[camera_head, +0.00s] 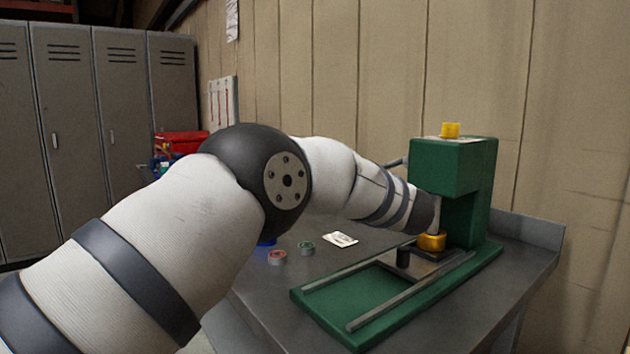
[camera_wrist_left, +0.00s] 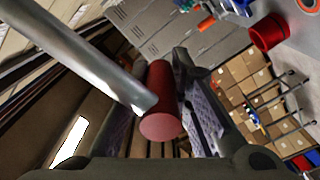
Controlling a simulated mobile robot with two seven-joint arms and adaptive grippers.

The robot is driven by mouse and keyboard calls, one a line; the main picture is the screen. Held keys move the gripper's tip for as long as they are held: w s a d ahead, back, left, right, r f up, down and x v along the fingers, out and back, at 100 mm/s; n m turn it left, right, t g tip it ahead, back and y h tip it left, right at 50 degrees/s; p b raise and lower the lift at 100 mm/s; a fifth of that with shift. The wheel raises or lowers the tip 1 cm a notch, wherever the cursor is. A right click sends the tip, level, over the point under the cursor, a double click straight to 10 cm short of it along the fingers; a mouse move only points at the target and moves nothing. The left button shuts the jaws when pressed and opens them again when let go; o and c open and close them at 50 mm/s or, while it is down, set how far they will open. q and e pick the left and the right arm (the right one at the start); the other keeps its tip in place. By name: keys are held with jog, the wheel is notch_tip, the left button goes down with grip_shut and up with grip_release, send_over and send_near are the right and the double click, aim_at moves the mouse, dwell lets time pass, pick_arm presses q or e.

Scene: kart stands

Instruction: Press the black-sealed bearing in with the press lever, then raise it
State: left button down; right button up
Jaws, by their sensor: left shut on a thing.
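The green press (camera_head: 462,165) stands on the grey bench with its rails toward me. In the left wrist view, the press lever shows as a metal bar (camera_wrist_left: 85,60) with a red cylindrical handle (camera_wrist_left: 160,105). My left gripper (camera_wrist_left: 160,110) is shut on this handle, one finger on each side. In the head view my left arm reaches to the press, and its gripper is hidden. A yellow piece (camera_head: 432,241) sits low under the press head, with a dark cylinder (camera_head: 403,256) in front. I cannot make out the black-sealed bearing. My right gripper is out of view.
A red-faced ring (camera_head: 277,257), a green-faced ring (camera_head: 306,248) and a white card (camera_head: 340,239) lie on the bench (camera_head: 262,297) left of the press. Grey lockers (camera_head: 125,100) stand at left. A wooden wall (camera_head: 350,70) closes the back.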

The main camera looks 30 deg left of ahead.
pick_arm(q)
jog(key=shift+f, duration=0.45)
jog(key=c, duration=1.4)
grip_release()
jog(key=shift+d, duration=0.1)
jog(key=shift+c, duration=0.2)
jog(key=v, duration=1.2)
jog(key=shift+r, duration=0.15)
